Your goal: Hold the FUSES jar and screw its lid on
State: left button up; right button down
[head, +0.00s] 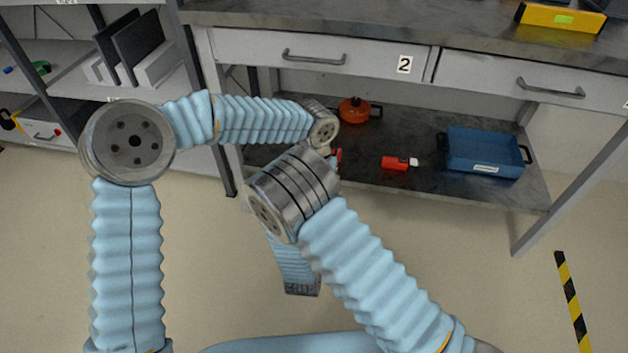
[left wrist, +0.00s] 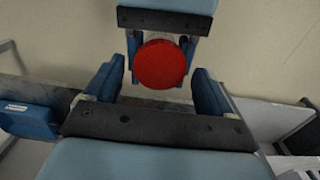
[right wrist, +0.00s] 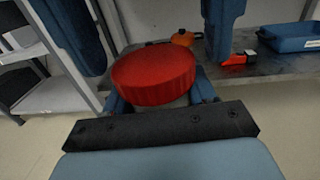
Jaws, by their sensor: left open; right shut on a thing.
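The jar's label is not visible. My left gripper (left wrist: 155,72) is open, its fingers on either side of the lid with gaps. My right gripper (right wrist: 160,92) is shut on the jar, below the lid; the lid also shows large in the right wrist view (right wrist: 153,76). The left fingers hang beyond it there. I cannot tell how tightly the lid is seated. In the head view my arm hides most of both grippers.
A workbench (head: 300,18) with drawers stands ahead. Its lower shelf (head: 395,135) holds an orange pot (head: 355,110), a red item (head: 394,163) and a blue tray (head: 485,152). A grey shelf rack (head: 60,85) stands at left. The floor in front is open.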

pick_arm(q)
jog(key=shift+f, duration=0.5)
jog(key=c, duration=1.1)
jog(key=m, duration=0.6)
jog(key=shift+m, duration=0.4)
jog(key=o, duration=1.2)
